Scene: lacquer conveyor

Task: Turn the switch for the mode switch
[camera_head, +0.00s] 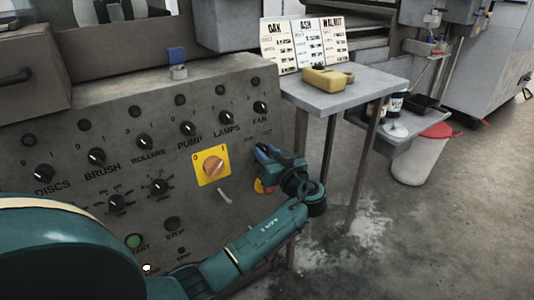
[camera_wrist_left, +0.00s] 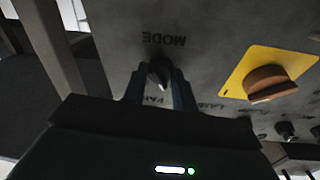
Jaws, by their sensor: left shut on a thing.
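The mode switch (camera_wrist_left: 158,71) is a small dark knob on the grey control panel (camera_head: 95,120). The word MODE shows upside down beside it in the left wrist view. My left gripper (camera_head: 266,153) is at the panel's right side, and its two fingers are shut on the knob, one on each side, in the left wrist view (camera_wrist_left: 160,86). In the head view the gripper hides the knob. I cannot tell which position the knob points to. My right gripper is not in view.
A yellow plate with an orange rotary switch (camera_head: 213,166) sits just left of the gripper. Several black knobs line the panel.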

